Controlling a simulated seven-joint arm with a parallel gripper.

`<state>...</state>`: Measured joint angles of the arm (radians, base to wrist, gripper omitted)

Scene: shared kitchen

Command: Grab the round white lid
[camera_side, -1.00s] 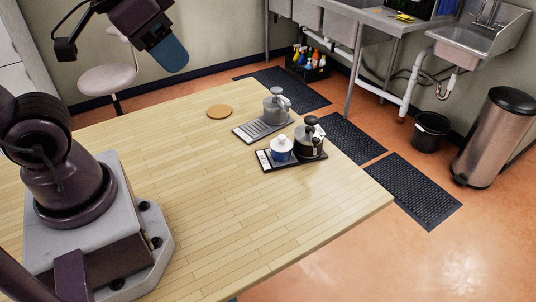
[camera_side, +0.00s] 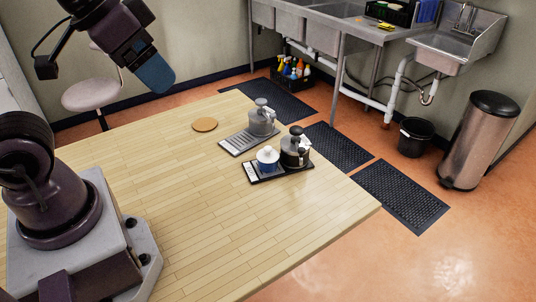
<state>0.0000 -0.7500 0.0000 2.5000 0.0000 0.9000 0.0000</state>
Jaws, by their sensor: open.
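The round white lid (camera_side: 267,153) has a small knob and sits on top of a blue cup (camera_side: 268,166). The cup stands on a dark tray (camera_side: 281,173) near the table's far right edge. My gripper (camera_side: 156,74) shows at the upper left, high above the table's far left part, well left of and above the lid. Its end looks blue and nothing shows held in it. The gap between its fingers is hard to make out at this angle. The lid is in plain view.
A dark pot (camera_side: 295,149) stands right beside the cup on the same tray. Behind it, a grey pot (camera_side: 262,119) stands on a grey tray (camera_side: 238,144). A round wooden coaster (camera_side: 205,124) lies to the left. The wooden table (camera_side: 190,205) is clear in front.

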